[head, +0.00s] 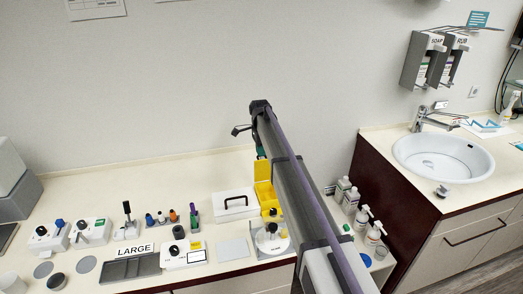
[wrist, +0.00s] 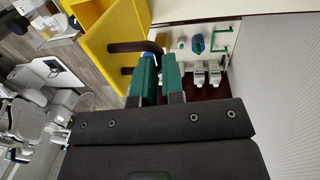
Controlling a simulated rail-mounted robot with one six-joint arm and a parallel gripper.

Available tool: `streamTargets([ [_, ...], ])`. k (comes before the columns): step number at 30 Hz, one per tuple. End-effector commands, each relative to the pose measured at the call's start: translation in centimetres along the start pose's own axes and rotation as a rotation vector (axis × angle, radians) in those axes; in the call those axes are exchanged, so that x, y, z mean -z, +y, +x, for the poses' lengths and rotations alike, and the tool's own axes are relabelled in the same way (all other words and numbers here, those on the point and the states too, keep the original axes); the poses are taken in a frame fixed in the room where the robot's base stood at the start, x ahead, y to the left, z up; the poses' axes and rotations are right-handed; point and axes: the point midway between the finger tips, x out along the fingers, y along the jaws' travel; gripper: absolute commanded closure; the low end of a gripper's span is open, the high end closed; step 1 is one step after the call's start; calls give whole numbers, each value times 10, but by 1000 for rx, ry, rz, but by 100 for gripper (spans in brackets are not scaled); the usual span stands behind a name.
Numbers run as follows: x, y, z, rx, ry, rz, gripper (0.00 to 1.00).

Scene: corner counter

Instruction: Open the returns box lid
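The returns box appears to be the yellow box (head: 266,199) on the counter, partly behind my arm. Its yellow lid (head: 262,175) stands raised at the back of the box. In the wrist view the yellow lid (wrist: 108,28) fills the upper left, with a dark brown handle (wrist: 130,46) on it. My gripper (wrist: 159,58) has its green fingers close together at the handle, whose bar runs in between the fingertips. In the head view my gripper is mostly hidden by my arm.
A white box with a dark handle (head: 236,203) stands left of the yellow box. Several pump bottles (head: 362,217) stand to the right, before the sink (head: 444,158). Devices and a LARGE sign (head: 134,249) occupy the left counter. The wall is close behind my gripper.

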Motion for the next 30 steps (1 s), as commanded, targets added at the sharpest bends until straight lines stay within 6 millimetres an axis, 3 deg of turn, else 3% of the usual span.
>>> streamTargets([
  [1,-1,8,7,-13,-1,1,86],
  [8,-1,8,7,-12,-1,0,64],
  [19,-1,6,2,-10,-1,0,64],
  [23,0,7,-20,-8,-1,1,64],
  [28,2,10,-68,-5,-1,3,64],
  [29,11,11,-75,-5,-2,13,64],
  [30,32,13,-84,-4,-5,36,64],
])
